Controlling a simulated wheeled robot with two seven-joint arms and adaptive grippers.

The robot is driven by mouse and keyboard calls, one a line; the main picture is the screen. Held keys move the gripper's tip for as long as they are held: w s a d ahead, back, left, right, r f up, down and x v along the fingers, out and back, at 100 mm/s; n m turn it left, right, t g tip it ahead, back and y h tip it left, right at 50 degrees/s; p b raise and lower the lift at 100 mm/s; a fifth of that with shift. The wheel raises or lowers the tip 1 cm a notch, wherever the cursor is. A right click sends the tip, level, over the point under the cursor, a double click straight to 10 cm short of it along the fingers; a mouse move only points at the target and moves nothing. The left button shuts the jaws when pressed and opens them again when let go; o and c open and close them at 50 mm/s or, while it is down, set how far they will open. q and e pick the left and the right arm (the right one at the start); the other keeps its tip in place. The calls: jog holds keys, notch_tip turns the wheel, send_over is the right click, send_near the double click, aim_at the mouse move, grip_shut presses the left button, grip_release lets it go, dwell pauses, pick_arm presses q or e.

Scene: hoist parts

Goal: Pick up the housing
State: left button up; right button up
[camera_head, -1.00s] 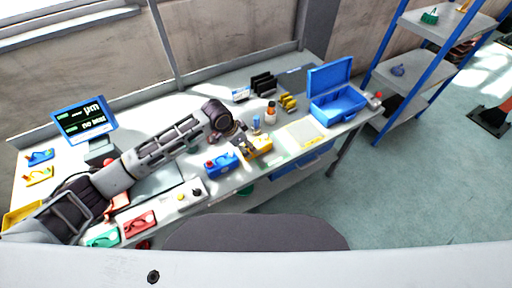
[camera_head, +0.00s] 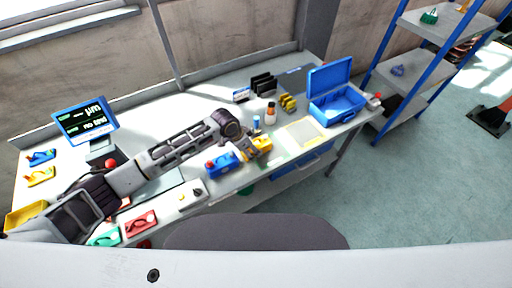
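Several coloured parts that look like housings are on the workbench (camera_head: 150,104). A yellow one (camera_head: 264,143) lies near the front edge, right of the middle, and a blue one (camera_head: 221,164) with a red knob is to its left. A red one (camera_head: 141,222) and a green one (camera_head: 104,236) lie at the front left. My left arm reaches across the bench from the left. My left gripper (camera_head: 256,156) points down at the yellow housing and covers part of it. Its fingers are too small to tell open or shut, or whether they touch. My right gripper is not in view.
An open blue case (camera_head: 338,106) stands at the bench's right end, with a pale tray (camera_head: 305,131) before it. Bottles (camera_head: 271,114), black holders (camera_head: 263,84) and yellow parts (camera_head: 288,103) stand behind the gripper. A monitor (camera_head: 85,119) is at the left.

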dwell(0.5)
pick_arm(q)
jog(key=c, duration=1.5)
